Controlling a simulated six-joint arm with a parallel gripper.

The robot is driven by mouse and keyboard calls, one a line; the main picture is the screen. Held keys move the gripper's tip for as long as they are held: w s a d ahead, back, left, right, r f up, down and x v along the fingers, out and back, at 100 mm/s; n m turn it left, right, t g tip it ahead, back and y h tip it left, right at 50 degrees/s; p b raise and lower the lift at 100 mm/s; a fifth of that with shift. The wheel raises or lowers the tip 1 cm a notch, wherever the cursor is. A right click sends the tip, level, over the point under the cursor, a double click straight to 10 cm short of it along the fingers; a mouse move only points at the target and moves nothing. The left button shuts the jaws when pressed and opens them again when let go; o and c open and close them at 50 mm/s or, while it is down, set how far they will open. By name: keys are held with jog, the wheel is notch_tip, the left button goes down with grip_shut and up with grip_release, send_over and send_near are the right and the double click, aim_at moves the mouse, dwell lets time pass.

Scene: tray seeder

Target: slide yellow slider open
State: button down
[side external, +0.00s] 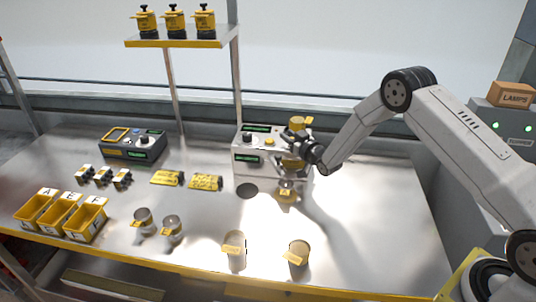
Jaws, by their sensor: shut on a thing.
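The seeder (248,162) is a grey box machine with green displays, standing at the back middle of the bench. A yellow-topped hopper (298,122) rises at its right side. A small yellow part, which looks like the yellow slider (292,163), shows below the hopper and is partly hidden by my gripper. My gripper (291,147) reaches in from the right, at the hopper's lower part, and is shut on what looks like this slider. The fingertips are small and dark here, so the exact contact and how far the slider is open cannot be told.
A cup with a yellow tag (286,192) stands below the hopper. Two more cups (235,250) (299,252) stand at the front edge. Yellow bins (85,220), a second grey device (133,146) and yellow packets (206,182) lie left. The bench's right part is clear.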

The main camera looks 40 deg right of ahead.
jog(key=shift+w+a+r, duration=0.1)
jog(key=shift+a, duration=0.05)
jog(key=shift+c, duration=2.3)
grip_release()
jog(key=s, duration=0.7)
jog(key=shift+s, duration=0.4)
